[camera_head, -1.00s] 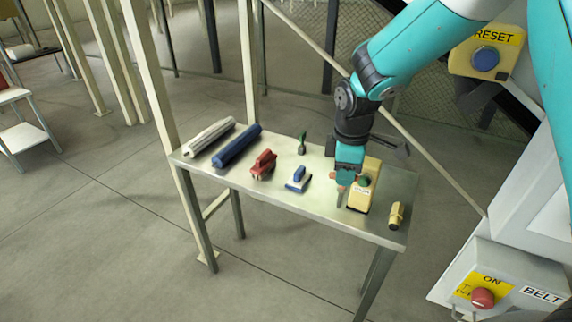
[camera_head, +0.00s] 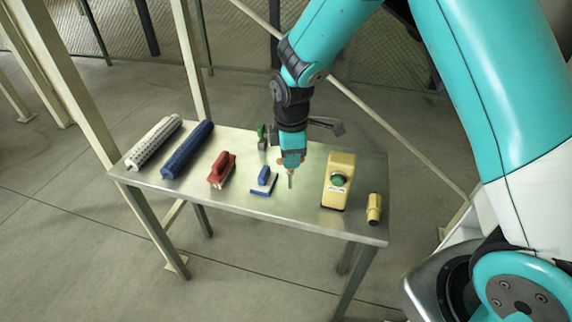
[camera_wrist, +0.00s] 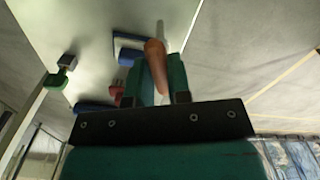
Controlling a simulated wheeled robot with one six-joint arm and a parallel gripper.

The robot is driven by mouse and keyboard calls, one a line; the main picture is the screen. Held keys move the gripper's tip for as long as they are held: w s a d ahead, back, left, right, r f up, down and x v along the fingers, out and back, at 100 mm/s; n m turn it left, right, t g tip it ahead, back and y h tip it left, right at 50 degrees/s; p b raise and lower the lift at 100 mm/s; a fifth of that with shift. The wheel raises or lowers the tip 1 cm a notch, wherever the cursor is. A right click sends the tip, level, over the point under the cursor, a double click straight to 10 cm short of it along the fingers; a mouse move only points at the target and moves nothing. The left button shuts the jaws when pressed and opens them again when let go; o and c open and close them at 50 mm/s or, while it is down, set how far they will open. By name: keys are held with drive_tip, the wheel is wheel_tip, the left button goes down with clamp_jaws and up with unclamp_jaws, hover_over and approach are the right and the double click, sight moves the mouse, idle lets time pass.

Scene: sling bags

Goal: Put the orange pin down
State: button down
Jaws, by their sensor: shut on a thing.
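The orange pin (camera_wrist: 154,52) has an orange handle and a pale metal tip. My gripper (camera_wrist: 160,78) is shut on its handle, and the tip points away from the wrist. In the head view, my gripper (camera_head: 291,164) hangs over the middle of the metal table (camera_head: 300,206), between the blue-handled tool (camera_head: 264,178) and the yellow box with a green button (camera_head: 339,181). There the pin (camera_head: 291,180) shows as a thin shaft pointing down. I cannot tell whether its tip touches the tabletop.
A white roller (camera_head: 155,143), a blue roller (camera_head: 188,149) and a red tool (camera_head: 222,170) lie on the left side. A green-topped item (camera_head: 262,138) stands behind. A small yellow cylinder (camera_head: 374,209) is at the right. Bare tabletop lies in front of my gripper.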

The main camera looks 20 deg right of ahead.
drive_tip(key=shift+f+p, duration=0.35)
drive_tip(key=shift+f, duration=1.75)
drive_tip(key=shift+f, duration=0.15)
drive_tip(key=c, duration=1.1)
unclamp_jaws()
wheel_tip(320, 180, up, 12)
drive_tip(key=shift+f+b, duration=0.1)
drive_tip(key=shift+b, duration=1)
drive_tip(key=s+a+r+m+y, duration=0.1)
drive_tip(key=s+r+m, duration=0.1)
drive_tip(key=s, duration=0.6)
drive_tip(key=s+a+r+m+y, duration=0.1)
drive_tip(key=s+a+r+m, duration=0.1)
drive_tip(key=s+r, duration=0.3)
drive_tip(key=s+a+r+m+y, duration=0.1)
drive_tip(key=s+r+m, duration=0.3)
drive_tip(key=s, duration=0.8)
drive_tip(key=shift+a+y, duration=0.25)
drive_tip(key=shift+y, duration=0.35)
